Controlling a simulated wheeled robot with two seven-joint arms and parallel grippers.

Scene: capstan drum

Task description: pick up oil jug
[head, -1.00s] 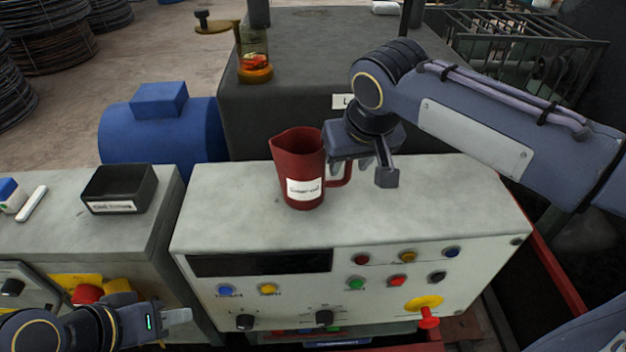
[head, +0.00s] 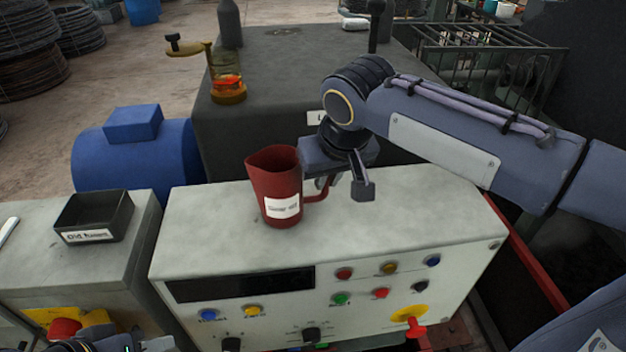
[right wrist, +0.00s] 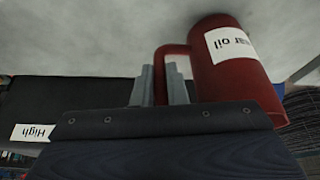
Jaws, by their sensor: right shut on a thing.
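The red oil jug (head: 273,178) stands upright on top of the grey control console (head: 400,215), its white label facing me. In the right wrist view the jug (right wrist: 240,80) shows upside down, with "oil" readable on the label. My right gripper (head: 340,185) is at the jug's handle, on the right side of the jug. Its two fingers (right wrist: 160,88) are shut on the handle (right wrist: 162,68). I see no clear gap under the jug. My left gripper (head: 150,344) is only partly in view at the bottom left edge, away from the jug; its jaws cannot be made out.
A black open bin (head: 93,216) sits on the left cabinet. Behind the console stand a dark machine housing (head: 290,70), a blue motor (head: 130,155) and a glass oiler (head: 227,85). Buttons and a red-and-yellow switch (head: 412,322) line the console front. The console top right is clear.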

